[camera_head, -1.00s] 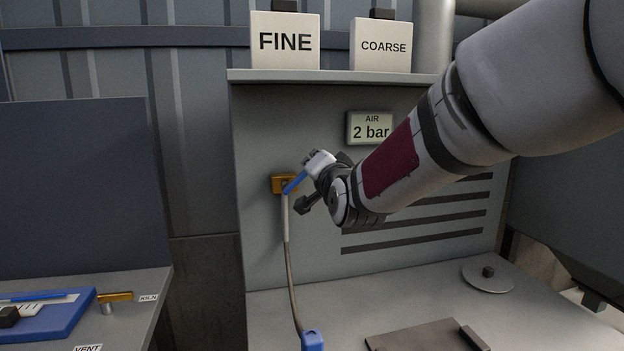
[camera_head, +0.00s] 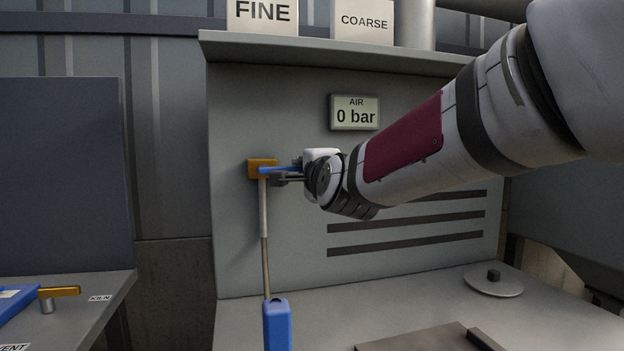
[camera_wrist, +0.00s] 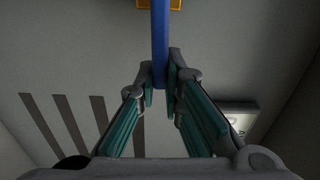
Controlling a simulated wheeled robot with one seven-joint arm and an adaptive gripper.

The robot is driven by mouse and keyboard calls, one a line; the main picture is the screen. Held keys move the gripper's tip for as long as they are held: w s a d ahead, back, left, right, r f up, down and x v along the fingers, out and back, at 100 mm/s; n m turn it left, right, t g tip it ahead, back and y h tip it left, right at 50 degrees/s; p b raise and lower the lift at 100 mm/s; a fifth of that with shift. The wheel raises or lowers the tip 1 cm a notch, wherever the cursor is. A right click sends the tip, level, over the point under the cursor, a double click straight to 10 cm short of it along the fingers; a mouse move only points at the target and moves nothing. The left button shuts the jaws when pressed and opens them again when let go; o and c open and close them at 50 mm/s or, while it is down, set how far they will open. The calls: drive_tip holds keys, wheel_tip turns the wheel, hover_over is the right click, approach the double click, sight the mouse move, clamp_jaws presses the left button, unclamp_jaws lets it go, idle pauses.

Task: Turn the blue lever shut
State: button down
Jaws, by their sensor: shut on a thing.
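The blue lever (camera_head: 277,170) sticks out to the right from a brass valve block (camera_head: 262,163) on the grey panel. It now lies nearly level, across the vertical pipe under the valve. My gripper (camera_head: 290,176) is at the lever's free end, shut on it. In the wrist view the lever (camera_wrist: 160,38) runs down from the brass block (camera_wrist: 160,4) to between my gripper's fingertips (camera_wrist: 160,82). The air display (camera_head: 355,113) reads 0 bar. The lever's tip is partly hidden by my fingers in the head view.
A hose with a blue handle (camera_head: 276,325) hangs below the valve. FINE (camera_head: 262,14) and COARSE (camera_head: 362,22) signs stand on the shelf above. A flat disc (camera_head: 493,282) and a dark plate (camera_head: 420,338) lie on the bench. A side table (camera_head: 75,313) is at left.

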drive_tip(key=shift+f+m+b, duration=0.3)
drive_tip(key=shift+b, duration=0.1)
drive_tip(key=c, duration=1.7)
unclamp_jaws()
drive_tip(key=v, duration=1.2)
